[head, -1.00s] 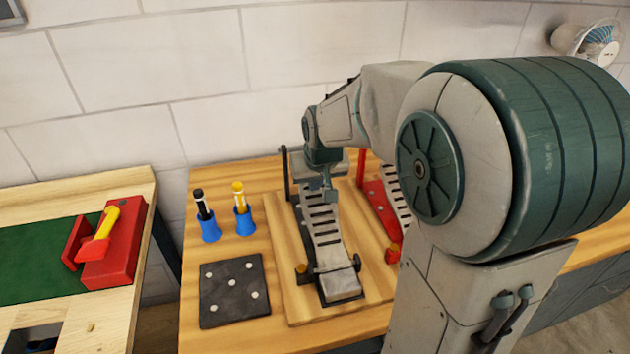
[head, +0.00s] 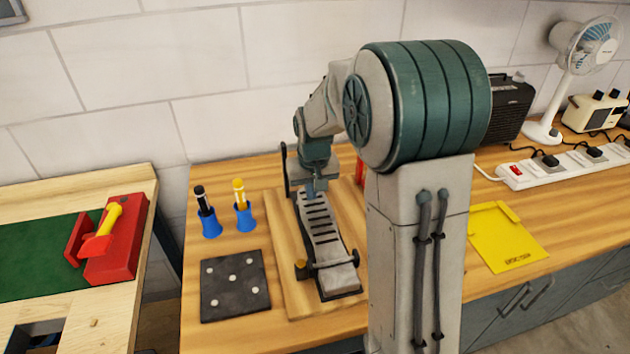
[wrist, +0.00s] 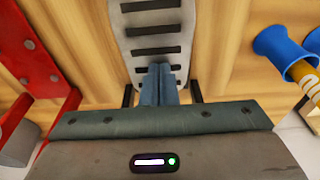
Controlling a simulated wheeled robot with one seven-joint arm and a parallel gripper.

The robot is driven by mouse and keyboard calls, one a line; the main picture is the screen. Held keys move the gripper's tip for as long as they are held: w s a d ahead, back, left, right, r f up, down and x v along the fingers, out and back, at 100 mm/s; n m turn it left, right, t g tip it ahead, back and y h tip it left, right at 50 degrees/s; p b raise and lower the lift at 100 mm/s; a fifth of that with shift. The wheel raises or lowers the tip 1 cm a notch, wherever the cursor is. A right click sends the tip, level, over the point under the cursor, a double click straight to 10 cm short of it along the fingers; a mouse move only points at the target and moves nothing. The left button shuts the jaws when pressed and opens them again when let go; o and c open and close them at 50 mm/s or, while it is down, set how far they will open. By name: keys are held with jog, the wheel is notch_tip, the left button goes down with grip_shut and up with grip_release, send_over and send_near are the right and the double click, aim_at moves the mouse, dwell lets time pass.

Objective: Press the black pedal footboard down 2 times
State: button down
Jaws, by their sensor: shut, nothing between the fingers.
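The black pedal (head: 327,248) stands on a wooden board, with a grey slotted footboard that also shows in the wrist view (wrist: 153,27). My gripper (head: 311,190) is shut and empty, pointing down over the upper, far end of this footboard. In the wrist view the closed fingers (wrist: 158,82) overlap the slotted plate near one of its dark slots. I cannot tell whether the fingertips touch it. The red pedal is mostly hidden behind my arm in the head view; its red frame (wrist: 38,62) shows at the left of the wrist view.
Two blue holders (head: 208,222) with drumstick-like handles and a dark pad with white dots (head: 235,285) are left of the pedal. A yellow tray (head: 507,238), a white power strip (head: 565,165) and a fan (head: 585,45) are to the right. A red block (head: 112,255) sits on the left table.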

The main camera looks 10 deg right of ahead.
jog(key=shift+s+f, duration=0.2)
jog(key=shift+f, duration=0.35)
jog(key=shift+r, duration=0.1)
notch_tip(320, 180, up, 15)
jog(key=p, duration=0.1)
jog(key=shift+s+p, duration=0.3)
jog(key=shift+p, duration=0.1)
jog(key=s+r+t+b, duration=0.3)
jog(key=s+r+b, duration=0.1)
jog(key=s, duration=0.3)
jog(key=shift+s+r, duration=0.25)
jog(key=shift+s, duration=0.05)
jog(key=shift+d, duration=0.1)
jog(key=x, duration=1.4)
